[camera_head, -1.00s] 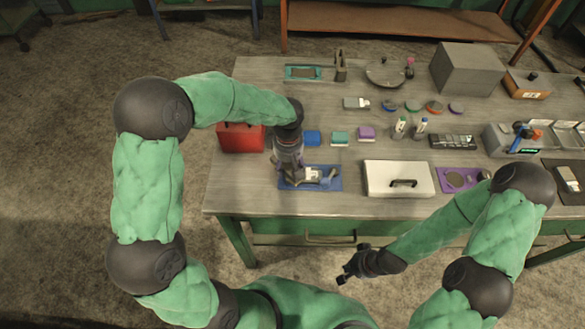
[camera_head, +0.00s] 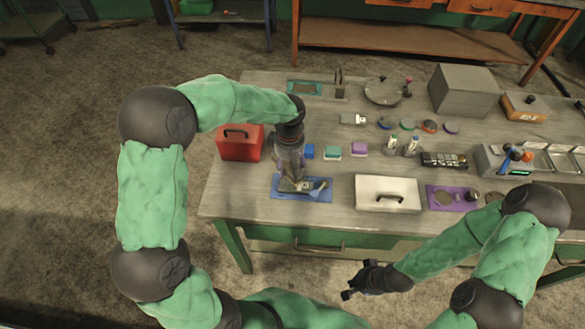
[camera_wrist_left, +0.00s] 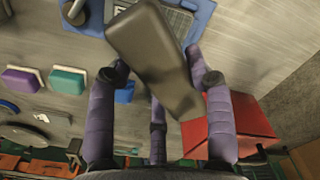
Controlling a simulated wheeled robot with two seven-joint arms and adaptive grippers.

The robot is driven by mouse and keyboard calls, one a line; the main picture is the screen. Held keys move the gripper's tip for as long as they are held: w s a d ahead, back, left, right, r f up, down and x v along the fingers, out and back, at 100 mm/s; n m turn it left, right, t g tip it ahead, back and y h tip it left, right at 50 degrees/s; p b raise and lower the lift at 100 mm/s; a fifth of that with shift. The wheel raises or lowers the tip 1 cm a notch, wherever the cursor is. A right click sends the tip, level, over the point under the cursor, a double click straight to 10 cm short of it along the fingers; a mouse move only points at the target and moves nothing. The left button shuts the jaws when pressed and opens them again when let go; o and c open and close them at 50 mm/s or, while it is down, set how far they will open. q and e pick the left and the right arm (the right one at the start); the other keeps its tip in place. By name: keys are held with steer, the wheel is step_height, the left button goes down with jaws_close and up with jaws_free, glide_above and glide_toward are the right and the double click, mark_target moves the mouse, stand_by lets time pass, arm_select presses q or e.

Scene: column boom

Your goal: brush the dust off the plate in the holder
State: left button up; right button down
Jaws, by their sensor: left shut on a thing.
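My left gripper (camera_head: 291,181) points down over a blue mat (camera_head: 318,196) at the table's front left. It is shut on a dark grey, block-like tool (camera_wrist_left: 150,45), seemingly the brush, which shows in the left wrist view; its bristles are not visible. A pale plate (camera_head: 303,186) in its holder lies on the mat, partly hidden by the gripper. The mat also shows at the top of the left wrist view (camera_wrist_left: 205,8). I cannot tell whether the tool touches the plate. My right gripper (camera_head: 356,281) is open and empty in front of the table.
A red box (camera_head: 240,145) stands left of the gripper. A white lidded case (camera_head: 375,192) lies right of the mat, then a purple mat (camera_head: 436,205). Blue, teal (camera_head: 332,152) and purple (camera_head: 359,148) blocks lie behind. A large grey box (camera_head: 464,90) stands at the back.

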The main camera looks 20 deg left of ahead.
arm_select(q)
step_height(320, 180, up, 2)
steer(key=shift+p, duration=0.45)
steer(key=shift+f, duration=0.1)
